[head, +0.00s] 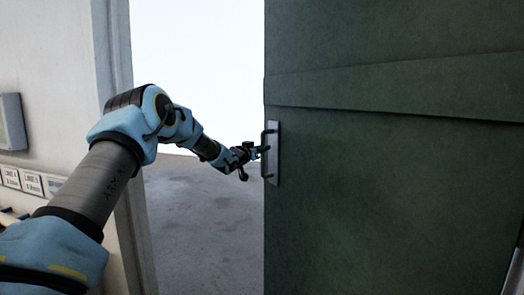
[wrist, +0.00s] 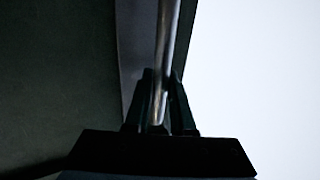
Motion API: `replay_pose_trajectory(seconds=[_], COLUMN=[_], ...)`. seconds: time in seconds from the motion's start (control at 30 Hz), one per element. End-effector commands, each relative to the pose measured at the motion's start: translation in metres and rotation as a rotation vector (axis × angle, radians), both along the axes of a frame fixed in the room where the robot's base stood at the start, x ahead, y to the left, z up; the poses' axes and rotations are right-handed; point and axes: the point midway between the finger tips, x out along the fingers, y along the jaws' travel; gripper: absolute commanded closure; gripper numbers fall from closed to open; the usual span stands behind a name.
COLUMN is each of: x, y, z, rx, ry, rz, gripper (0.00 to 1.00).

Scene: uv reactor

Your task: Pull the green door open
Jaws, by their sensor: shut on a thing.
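The green door (head: 390,190) fills the right half of the head view and stands open, with a bright doorway to its left. A metal pull handle (head: 266,157) on a pale plate sits near the door's left edge. My gripper (head: 260,151) reaches the handle from the left. In the wrist view, the fingers of my gripper (wrist: 161,105) are shut around the handle's upright bar (wrist: 167,35). The door's dark face (wrist: 60,80) is on the left of that view.
A pale door frame (head: 118,60) stands left of the opening. A wall box (head: 12,122) and a row of labelled panels (head: 30,182) are at the far left. The grey floor (head: 205,235) in the opening looks clear.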

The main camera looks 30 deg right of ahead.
Motion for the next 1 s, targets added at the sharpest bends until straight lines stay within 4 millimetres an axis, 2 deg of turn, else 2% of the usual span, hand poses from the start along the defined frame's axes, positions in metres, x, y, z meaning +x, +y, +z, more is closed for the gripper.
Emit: replay_pose_trajectory(seconds=[0.5, 0.53, 0.7, 0.8, 1.0], x=[0.0019, 0.0019, 0.0012, 0.0007, 0.0001], y=[0.0025, 0.0025, 0.0018, 0.0014, 0.0011], z=[-0.0005, -0.0005, -0.0003, -0.0003, -0.0003], rx=[0.002, 0.002, 0.001, 0.001, 0.001], ry=[0.0, 0.0, 0.0, 0.0, 0.0], rz=[0.005, 0.005, 0.004, 0.003, 0.002], gripper=[1.0, 0.76, 0.56, 0.48, 0.48])
